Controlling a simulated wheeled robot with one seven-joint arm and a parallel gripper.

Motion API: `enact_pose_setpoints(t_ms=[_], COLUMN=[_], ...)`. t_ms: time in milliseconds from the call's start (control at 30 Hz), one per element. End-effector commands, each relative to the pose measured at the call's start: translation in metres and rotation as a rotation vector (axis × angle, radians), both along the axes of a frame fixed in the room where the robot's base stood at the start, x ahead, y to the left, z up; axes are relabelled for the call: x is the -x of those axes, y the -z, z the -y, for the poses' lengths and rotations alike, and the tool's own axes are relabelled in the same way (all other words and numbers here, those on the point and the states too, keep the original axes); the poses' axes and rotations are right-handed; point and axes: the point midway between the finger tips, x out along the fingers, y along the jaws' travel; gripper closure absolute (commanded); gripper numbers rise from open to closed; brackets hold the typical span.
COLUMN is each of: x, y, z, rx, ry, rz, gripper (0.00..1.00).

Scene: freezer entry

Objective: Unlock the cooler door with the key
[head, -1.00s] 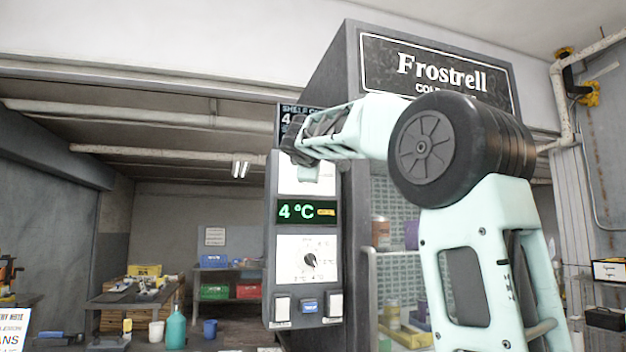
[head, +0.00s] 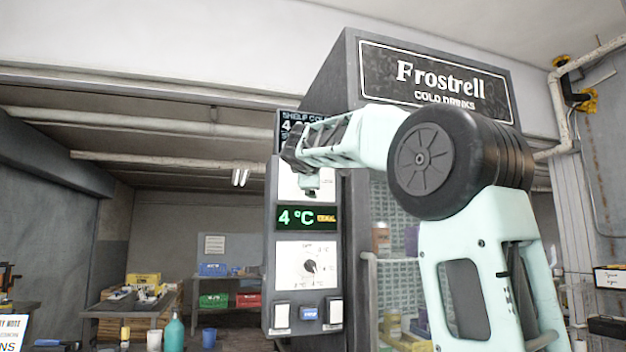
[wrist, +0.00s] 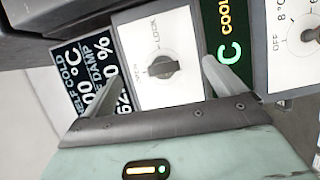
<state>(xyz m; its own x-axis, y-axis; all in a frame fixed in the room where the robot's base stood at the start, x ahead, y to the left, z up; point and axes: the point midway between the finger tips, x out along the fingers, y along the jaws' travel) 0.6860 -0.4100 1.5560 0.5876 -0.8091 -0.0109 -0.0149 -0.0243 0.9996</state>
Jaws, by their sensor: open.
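The cooler (head: 352,80) is a grey Frostrell drinks cabinet with a control column on its left front. In the wrist view a white lock plate (wrist: 186,92) bears the words OPEN and LOCK. A dark key-like knob (wrist: 163,67) stands at its centre, angled between the two words; I cannot tell whether it is a separate key. My gripper (wrist: 160,75) is open, with one finger on each side of the knob and no visible grip on it.
Below the plate are a green 4 °C display (head: 292,218), a temperature dial (head: 310,267) and several switches. A shelf readout (wrist: 95,80) sits beside the plate in the wrist view. A workbench (head: 150,309) with bins stands at the back left.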

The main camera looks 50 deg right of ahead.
Motion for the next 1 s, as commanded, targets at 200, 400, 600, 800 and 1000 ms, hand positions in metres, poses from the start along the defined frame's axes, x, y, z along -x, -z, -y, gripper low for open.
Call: enact_pose_setpoints(t_ms=[200,400,600,800,1000], x=[0.000,0.005,0.012,0.018,0.025], y=[0.000,0.001,0.000,0.000,0.000], z=[0.000,-0.003,-0.008,-0.012,-0.016], rx=[0.000,0.000,0.001,0.000,0.000], ry=[0.000,0.000,-0.001,-0.001,-0.001], rz=[0.000,0.000,0.001,0.001,0.001], gripper=[0.05,0.05,0.05,0.05,0.05])
